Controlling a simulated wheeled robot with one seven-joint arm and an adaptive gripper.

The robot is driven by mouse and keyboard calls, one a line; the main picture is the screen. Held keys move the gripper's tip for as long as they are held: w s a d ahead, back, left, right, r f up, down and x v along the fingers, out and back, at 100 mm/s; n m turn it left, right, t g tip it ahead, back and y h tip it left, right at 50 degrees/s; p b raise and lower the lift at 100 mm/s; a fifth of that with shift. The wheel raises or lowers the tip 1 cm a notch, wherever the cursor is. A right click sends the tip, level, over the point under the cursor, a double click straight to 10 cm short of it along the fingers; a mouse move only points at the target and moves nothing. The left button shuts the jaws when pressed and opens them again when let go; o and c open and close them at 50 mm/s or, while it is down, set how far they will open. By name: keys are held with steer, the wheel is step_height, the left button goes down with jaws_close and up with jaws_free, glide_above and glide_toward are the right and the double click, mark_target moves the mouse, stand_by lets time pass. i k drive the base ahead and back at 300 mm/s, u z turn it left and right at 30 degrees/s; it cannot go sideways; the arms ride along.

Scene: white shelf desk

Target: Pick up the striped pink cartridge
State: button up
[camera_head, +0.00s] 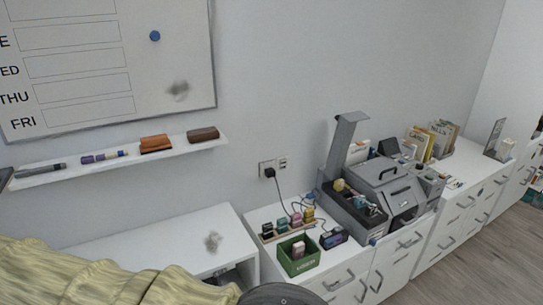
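Several small cartridges stand in a row on a tray (266,239) on the white cabinet right of the desk. A pink one (296,220) stands in that row, between a teal one (282,225) and a yellow one (308,214). Another pale pink item (298,248) is inside the green box (300,267) in front of the row. Both are too small to show stripes clearly, so I cannot tell which is the striped pink cartridge. My gripper is not in view.
A dark blue-purple device (333,238) sits right of the green box. A grey machine (385,195) with an upright panel (343,150) stands farther right. A cable runs down from the wall socket (267,169). The white desk (150,245) is mostly clear. A beige ribbed form fills the lower left.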

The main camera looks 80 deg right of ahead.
mark_target(296, 218)
steer(key=z, duration=1.25)
